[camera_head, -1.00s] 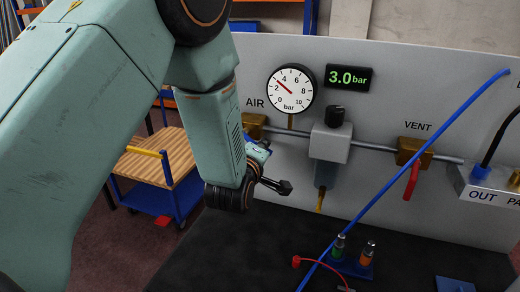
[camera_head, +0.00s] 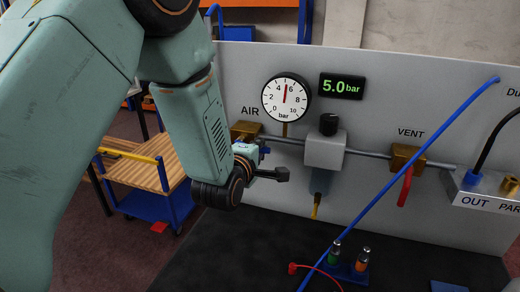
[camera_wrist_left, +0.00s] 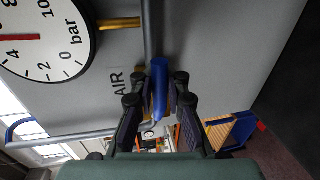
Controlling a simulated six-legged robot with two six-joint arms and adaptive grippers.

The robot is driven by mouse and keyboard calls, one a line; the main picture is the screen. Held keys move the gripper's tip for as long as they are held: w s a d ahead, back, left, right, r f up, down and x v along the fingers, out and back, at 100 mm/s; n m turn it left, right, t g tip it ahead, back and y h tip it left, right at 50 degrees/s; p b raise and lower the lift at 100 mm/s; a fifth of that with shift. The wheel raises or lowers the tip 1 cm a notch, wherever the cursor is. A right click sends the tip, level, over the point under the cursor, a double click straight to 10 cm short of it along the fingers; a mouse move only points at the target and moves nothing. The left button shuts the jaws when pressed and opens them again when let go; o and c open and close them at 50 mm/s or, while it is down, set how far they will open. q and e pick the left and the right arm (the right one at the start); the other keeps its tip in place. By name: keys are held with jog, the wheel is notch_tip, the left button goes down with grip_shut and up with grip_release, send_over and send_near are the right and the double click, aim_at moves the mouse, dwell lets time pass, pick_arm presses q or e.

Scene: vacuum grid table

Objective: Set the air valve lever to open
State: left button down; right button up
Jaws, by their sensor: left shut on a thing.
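The brass air valve (camera_head: 244,131) sits on the pipe under the AIR label, partly hidden by my left arm. Its blue lever (camera_wrist_left: 160,86) stands between the fingers in the left wrist view. My left gripper (camera_wrist_left: 158,92) is shut on this lever; it also shows at the valve in the head view (camera_head: 264,161). The lever's exact angle to the pipe is hard to tell. The round gauge (camera_head: 286,97) has its needle near 5, and the display (camera_head: 341,86) reads 5.0 bar. My right gripper is not in view.
The regulator (camera_head: 325,148) is right of my gripper. Further right are the vent valve (camera_head: 406,157) with its red lever (camera_head: 405,187) hanging down, and a slanting blue hose (camera_head: 420,155). A blue cart (camera_head: 150,203) stands at left. Dark table surface is free below the gripper.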

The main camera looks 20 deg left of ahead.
pick_arm(q)
jog(key=shift+s+f, duration=0.15)
jog(key=shift+f, duration=0.1)
jog(key=c, duration=1.8)
grip_release()
jog(key=o, duration=0.4)
jog(key=shift+s+r, duration=0.25)
jog(key=shift+r, duration=0.05)
jog(key=shift+o, duration=0.2)
jog(key=shift+w, duration=0.25)
jog(key=s+r, duration=0.1)
jog(key=s, duration=0.6)
jog(key=shift+s+d+r, duration=0.15)
jog(key=shift+d+r, duration=0.05)
jog(key=shift+d, duration=0.05)
jog(key=shift+s, duration=0.1)
